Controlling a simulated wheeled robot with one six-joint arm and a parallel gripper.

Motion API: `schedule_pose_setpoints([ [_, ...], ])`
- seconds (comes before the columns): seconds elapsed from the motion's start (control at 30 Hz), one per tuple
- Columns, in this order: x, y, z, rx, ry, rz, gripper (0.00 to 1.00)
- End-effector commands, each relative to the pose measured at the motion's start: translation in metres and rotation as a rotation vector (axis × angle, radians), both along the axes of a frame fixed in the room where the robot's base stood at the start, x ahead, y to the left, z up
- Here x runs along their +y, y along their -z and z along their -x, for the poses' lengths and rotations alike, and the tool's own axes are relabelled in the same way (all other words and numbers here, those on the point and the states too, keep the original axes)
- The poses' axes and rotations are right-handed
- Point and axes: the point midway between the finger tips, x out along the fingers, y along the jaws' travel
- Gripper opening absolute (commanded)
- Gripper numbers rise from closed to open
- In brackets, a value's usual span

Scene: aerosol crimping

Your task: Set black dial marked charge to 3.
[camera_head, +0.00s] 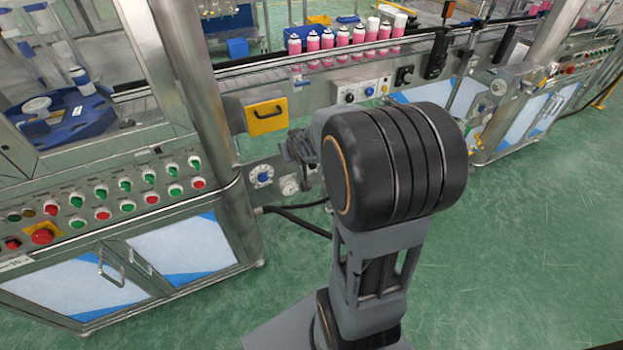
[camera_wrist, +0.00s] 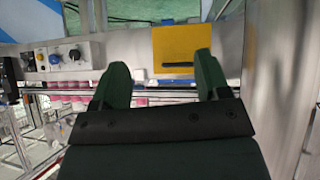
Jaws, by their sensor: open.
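No label reading "charge" is legible, so I cannot tell for certain which control is the dial. In the head view, a dark round knob (camera_head: 350,97) sits on a pale plate on the machine front. A black dial (camera_head: 404,76) is further right. In the wrist view, a dark knob (camera_wrist: 92,53) on a grey plate shows left of my fingers; its setting is unreadable. My gripper (camera_head: 298,148) is partly hidden behind my wrist in the head view, in front of the machine.
A yellow plate with a black handle (camera_head: 265,115) is on the machine front; it also appears ahead of my fingers (camera_wrist: 188,48). Pink-and-white cans (camera_head: 343,38) stand on the conveyor. A button panel (camera_head: 125,187) and metal post are left. Green floor (camera_head: 530,220) is clear at right.

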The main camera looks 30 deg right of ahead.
Motion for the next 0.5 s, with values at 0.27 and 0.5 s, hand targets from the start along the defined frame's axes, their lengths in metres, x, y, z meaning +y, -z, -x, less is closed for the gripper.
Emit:
schedule_pose_setpoints([
  [0.27,-0.104,0.178,-0.053,-0.373,-0.014,-0.004,0.69],
  [0.5,-0.143,0.268,-0.037,-0.623,-0.041,-0.076,0.69],
])
